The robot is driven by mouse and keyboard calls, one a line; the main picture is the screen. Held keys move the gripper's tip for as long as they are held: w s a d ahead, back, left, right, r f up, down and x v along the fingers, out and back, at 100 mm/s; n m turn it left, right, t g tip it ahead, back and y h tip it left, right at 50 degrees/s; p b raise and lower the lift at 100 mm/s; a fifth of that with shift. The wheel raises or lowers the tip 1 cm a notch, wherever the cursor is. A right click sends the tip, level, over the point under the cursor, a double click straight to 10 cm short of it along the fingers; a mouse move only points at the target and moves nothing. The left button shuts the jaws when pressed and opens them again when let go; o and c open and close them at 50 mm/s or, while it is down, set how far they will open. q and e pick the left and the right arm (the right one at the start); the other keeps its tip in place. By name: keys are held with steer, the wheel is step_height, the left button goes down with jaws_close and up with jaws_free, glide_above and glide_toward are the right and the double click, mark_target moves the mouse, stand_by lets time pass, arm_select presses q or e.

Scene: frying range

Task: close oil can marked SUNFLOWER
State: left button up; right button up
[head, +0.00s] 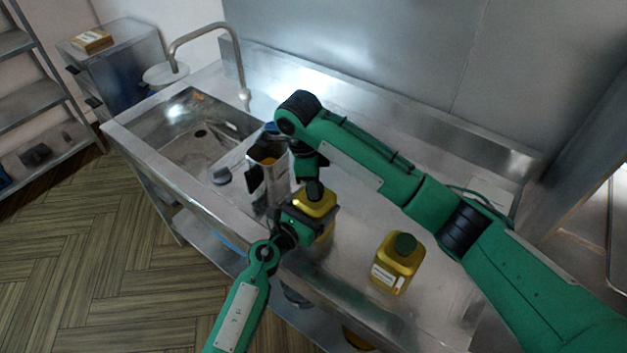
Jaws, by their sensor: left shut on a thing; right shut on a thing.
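A yellow oil can (318,203) stands on the steel counter, partly hidden by my grippers. My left gripper (303,222) is shut on this can's body from the front left. My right gripper (311,175) points down from above and is shut on a dark green cap (315,190) at the can's top. I cannot tell whether the cap is seated or slightly raised.
A tall metal container (268,172) with something orange inside stands just left of the held can. A small dark round piece (222,175) lies near the sink (185,140). A tap (238,65) arches over the sink. Counter (350,235) between the cans is clear.

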steer(key=shift+m, duration=0.7)
steer(key=o, duration=0.9)
steer(key=shift+o, duration=0.2)
steer(key=shift+r, duration=2.25)
steer(key=shift+c, duration=0.4)
